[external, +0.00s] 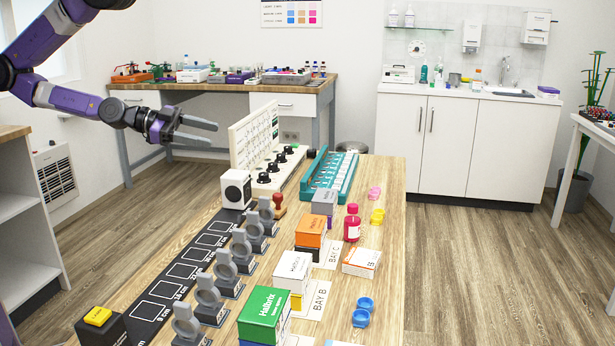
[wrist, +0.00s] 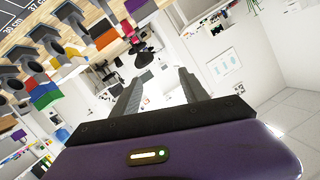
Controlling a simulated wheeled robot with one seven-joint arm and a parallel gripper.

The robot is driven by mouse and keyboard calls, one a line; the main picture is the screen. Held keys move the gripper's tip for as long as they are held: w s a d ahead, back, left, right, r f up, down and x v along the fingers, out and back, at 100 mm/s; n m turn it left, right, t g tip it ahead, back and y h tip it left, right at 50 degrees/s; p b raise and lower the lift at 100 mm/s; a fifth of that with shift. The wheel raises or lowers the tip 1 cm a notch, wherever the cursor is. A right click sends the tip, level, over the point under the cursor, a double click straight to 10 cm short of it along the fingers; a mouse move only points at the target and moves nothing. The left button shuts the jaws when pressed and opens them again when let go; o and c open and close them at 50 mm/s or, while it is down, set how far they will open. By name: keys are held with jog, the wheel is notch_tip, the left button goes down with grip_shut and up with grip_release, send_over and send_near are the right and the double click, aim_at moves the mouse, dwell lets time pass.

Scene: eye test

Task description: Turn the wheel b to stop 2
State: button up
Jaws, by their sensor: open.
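A white upright panel (external: 254,136) with printed markings stands at the far left of the long wooden table. Several black knobs or wheels (external: 273,167) sit in a row on the pale base in front of it. Their letters and stop marks are too small to read, so I cannot tell which is wheel b or where it points. My gripper (external: 207,134) is open and empty, in the air to the left of the panel and apart from it. The wrist view shows its two fingers apart with nothing between them (wrist: 162,80). I cannot make out the wheels in that view.
A white box with a round black face (external: 236,189) stands before the panel. A teal rack (external: 329,175) is to its right. Grey ring stands (external: 225,272), boxes such as a green one (external: 264,314), and a pink bottle (external: 352,222) crowd the nearer table.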

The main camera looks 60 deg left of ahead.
jog(key=w+d+f+m+g, duration=0.1)
jog(key=w+d+f, duration=0.15)
jog(key=w, duration=0.25)
jog(key=n+g+y+b, duration=0.1)
jog(key=n+g+y, duration=0.2)
jog(key=n+y, duration=0.85)
send_over(273, 164)
jog(key=w, duration=0.2)
notch_tip(273, 164, down, 2)
jog(key=shift+s+d+f+n+g+y+b, duration=0.15)
jog(key=shift+s+f+n+g+b, duration=0.25)
jog(key=shift+f+n+g, duration=1.4)
jog(key=shift+s+a+f+n+g+y+b, duration=0.15)
jog(key=shift+s+f+n+g+b, duration=0.4)
jog(key=shift+f+n, duration=2.35)
jog(key=shift+s+d+f+n+g+y+b, duration=0.2)
jog(key=shift+f+n+g, duration=1.15)
jog(key=shift+f+n, duration=1)
jog(key=shift+a+r+n, duration=0.1)
jog(key=shift+r+n, duration=0.2)
jog(key=shift+r, duration=0.05)
